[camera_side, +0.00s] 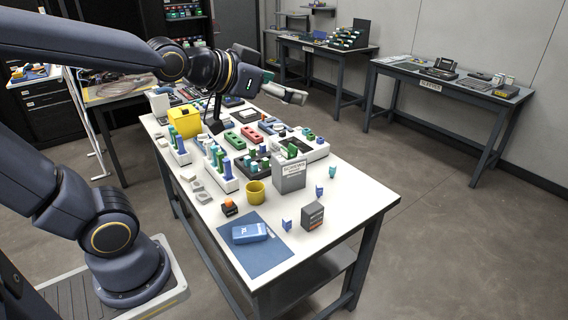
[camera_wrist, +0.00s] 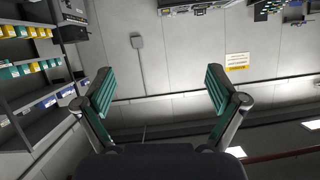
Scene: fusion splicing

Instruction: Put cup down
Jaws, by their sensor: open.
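A yellow cup (camera_side: 256,193) stands upright on the white table (camera_side: 330,195) in the side view, left of a grey labelled box (camera_side: 289,177). My gripper (camera_side: 299,97) is raised above the far part of the table, pointing to the right, well away from the cup. In the wrist view my gripper (camera_wrist: 160,90) shows its two green-padded fingers spread wide with nothing between them. The cup is not in the wrist view.
A blue mat (camera_side: 262,262) with a blue case (camera_side: 250,233) lies at the near end. A dark box (camera_side: 313,216) and small blue pieces stand at right. Racks of coloured parts (camera_side: 228,176) and a yellow box (camera_side: 185,121) crowd the table's left and far side.

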